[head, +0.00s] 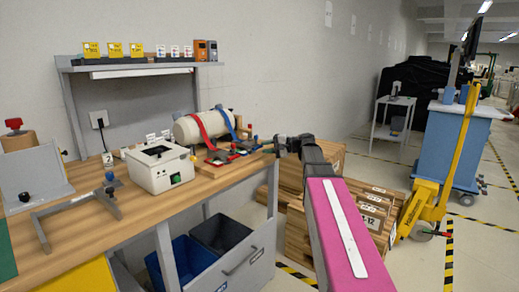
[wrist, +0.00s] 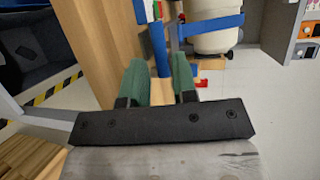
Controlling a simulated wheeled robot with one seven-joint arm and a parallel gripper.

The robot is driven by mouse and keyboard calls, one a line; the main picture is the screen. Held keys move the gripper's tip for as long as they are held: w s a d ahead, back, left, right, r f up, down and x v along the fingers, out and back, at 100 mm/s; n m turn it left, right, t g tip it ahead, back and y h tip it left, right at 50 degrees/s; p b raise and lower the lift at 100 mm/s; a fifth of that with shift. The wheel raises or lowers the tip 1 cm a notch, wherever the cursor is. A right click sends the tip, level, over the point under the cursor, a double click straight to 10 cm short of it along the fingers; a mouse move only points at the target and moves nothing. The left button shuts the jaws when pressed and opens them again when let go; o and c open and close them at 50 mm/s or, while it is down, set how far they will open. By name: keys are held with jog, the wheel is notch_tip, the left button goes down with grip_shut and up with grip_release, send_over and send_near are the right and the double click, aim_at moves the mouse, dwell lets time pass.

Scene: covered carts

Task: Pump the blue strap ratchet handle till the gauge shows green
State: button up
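A pale cylinder (head: 195,126) lies on the far end of the workbench, with a red strap (head: 201,130) and a blue strap (head: 230,124) over it. My gripper (head: 278,148) is at the bench's right end, beside the ratchets. In the wrist view, the green fingers of my gripper (wrist: 160,78) stand on either side of a narrow blue bar (wrist: 160,58), which looks like the blue ratchet handle. I cannot tell whether they press on it. The gauge cannot be made out.
A white box (head: 160,170) with a green button stands left of the cylinder on the workbench (head: 85,222). A shelf (head: 140,66) with small boxes is behind. Wooden crates (head: 365,210) are by my arm. Bins (head: 220,233) sit under the bench.

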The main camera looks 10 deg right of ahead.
aim_at(259, 147)
jog(key=shift+x, duration=1.7)
grip_shut()
